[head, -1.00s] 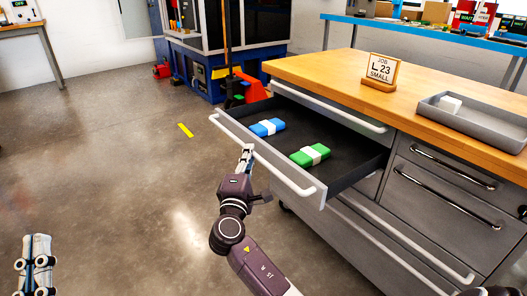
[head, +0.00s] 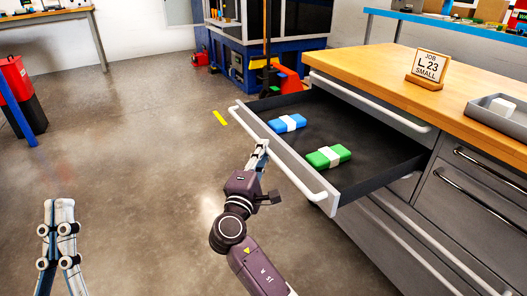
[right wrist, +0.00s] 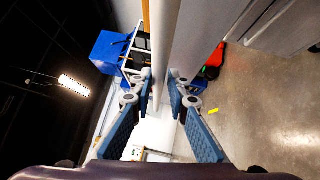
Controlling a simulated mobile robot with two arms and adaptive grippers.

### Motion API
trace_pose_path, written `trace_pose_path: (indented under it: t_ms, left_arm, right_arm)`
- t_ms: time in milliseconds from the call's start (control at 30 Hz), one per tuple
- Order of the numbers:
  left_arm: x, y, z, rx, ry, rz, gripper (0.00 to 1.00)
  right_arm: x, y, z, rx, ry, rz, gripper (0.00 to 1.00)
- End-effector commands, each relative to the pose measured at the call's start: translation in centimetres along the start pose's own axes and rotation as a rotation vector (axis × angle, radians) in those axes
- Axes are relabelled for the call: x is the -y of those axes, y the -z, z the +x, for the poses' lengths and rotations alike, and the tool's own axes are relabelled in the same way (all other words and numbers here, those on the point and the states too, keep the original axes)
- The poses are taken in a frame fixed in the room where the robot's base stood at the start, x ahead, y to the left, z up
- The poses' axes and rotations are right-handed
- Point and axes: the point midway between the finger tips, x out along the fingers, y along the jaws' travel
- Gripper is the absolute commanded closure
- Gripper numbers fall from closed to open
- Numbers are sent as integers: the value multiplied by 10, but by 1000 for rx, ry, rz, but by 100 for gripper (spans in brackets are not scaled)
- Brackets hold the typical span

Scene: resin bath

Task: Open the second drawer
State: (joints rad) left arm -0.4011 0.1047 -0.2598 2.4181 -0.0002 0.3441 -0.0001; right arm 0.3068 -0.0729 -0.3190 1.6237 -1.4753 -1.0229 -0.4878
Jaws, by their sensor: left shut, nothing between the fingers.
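The second drawer (head: 375,190) of the grey cabinet is pulled out, below a shut top drawer (head: 370,104). A blue block (head: 288,123) and a green block (head: 328,156), each with a white band, lie inside it. My right gripper (head: 260,150) is at the white bar handle (head: 283,168) on the drawer's front. My left gripper (head: 59,208) is shut and empty over the floor at lower left, away from the cabinet.
A blue machine (head: 240,60) stands behind. A red and black container (head: 20,95) is at left. The floor left of the drawer is clear.

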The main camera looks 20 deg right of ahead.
Motion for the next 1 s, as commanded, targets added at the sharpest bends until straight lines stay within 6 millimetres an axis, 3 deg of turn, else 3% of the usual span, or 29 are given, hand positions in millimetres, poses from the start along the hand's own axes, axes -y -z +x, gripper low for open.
trace_pose_path:
  t_ms: [100, 467, 1000]
  left_arm:
    - [0, 0, 0, 0, 0, 0, 100]
    - [0, 0, 0, 1, 1, -1, 100]
    - [0, 0, 0, 1, 0, 0, 100]
  right_arm:
    - [0, 0, 0, 0, -1, 0, 71]
    - [0, 0, -7, -2, -1, 0, 71]
    - [1, 0, -106, -1, 1, -1, 71]
